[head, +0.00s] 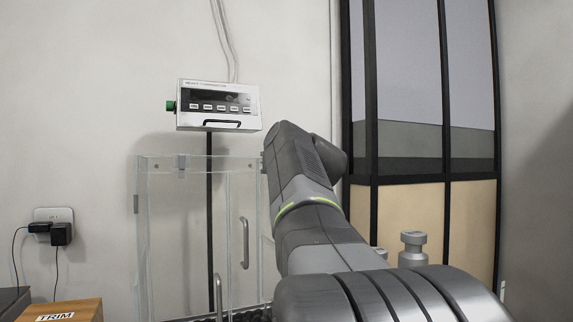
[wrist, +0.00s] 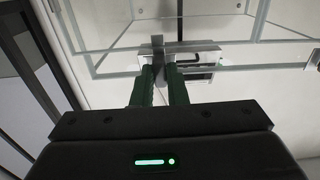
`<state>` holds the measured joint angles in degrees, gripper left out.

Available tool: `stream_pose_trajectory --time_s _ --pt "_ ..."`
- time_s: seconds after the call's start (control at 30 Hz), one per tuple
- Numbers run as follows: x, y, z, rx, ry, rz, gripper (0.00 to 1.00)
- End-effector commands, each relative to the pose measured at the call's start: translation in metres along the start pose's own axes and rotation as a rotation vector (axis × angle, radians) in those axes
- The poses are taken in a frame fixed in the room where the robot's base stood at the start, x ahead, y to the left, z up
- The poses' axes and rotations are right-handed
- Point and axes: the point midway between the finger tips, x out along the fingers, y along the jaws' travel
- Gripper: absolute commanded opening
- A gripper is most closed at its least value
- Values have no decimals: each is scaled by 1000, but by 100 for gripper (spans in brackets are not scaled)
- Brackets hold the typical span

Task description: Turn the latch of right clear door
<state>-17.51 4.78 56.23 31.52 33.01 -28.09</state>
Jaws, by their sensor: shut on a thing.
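A clear-walled enclosure (head: 169,215) stands in the left middle of the head view, with upright metal handles (head: 244,243) on its panels. My arm covers its right side, so the right clear door is largely hidden there. In the wrist view, clear panels (wrist: 110,32) with pale edges spread above my gripper. My gripper (wrist: 160,73) has two green fingers, shut on a small grey metal latch (wrist: 158,48) at the panel edge. The latch looks upright in this view; its exact turn is hard to tell. The gripper itself is hidden in the head view.
A display box (head: 219,106) with a green knob is above the enclosure. A grey weight (head: 412,249) stands right of my arm, before a dark-framed window (head: 408,80). A wooden box marked TRIM (head: 62,312) is at lower left, below a wall socket (head: 52,215) with plugs.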

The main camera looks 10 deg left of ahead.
Motion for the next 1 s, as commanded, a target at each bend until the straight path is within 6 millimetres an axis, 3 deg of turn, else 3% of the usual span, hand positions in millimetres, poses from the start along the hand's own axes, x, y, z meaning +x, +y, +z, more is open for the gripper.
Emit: stream_pose_trajectory --time_s 0.13,0.17,0.23,0.27,0.67,1.0 --pt "0 0 1 -1 -3 0 0" --pt "0 0 1 -1 -3 0 19" --pt "0 0 1 -1 -2 0 32" --pt "0 0 1 -1 -2 0 35" --pt "-9 0 0 0 0 1 35" --pt "-76 1 0 0 1 5 35"
